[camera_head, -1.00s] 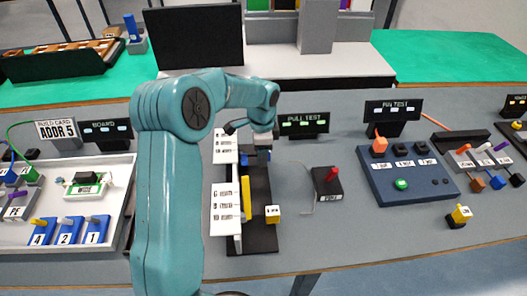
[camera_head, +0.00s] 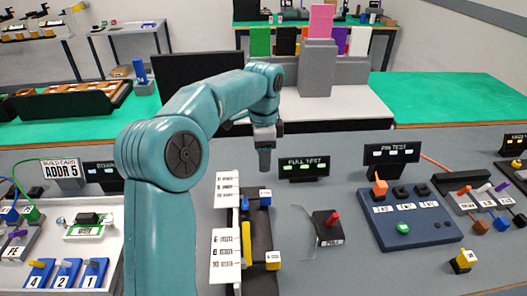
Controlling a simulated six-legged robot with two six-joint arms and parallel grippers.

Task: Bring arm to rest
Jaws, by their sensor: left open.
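My left arm rises from the bottom left of the head view, bends at a raised elbow and reaches to the right. My left gripper (camera_head: 265,160) points down at its end, above the far end of the pull-test fixture (camera_head: 262,233). It is open, and I see nothing held in it. The gap between its fingers hardly shows from this angle. My right gripper is not in view.
Below the gripper are white label cards (camera_head: 225,256) and a yellow-handled block (camera_head: 273,260). The PULL TEST sign (camera_head: 304,170) stands close by.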

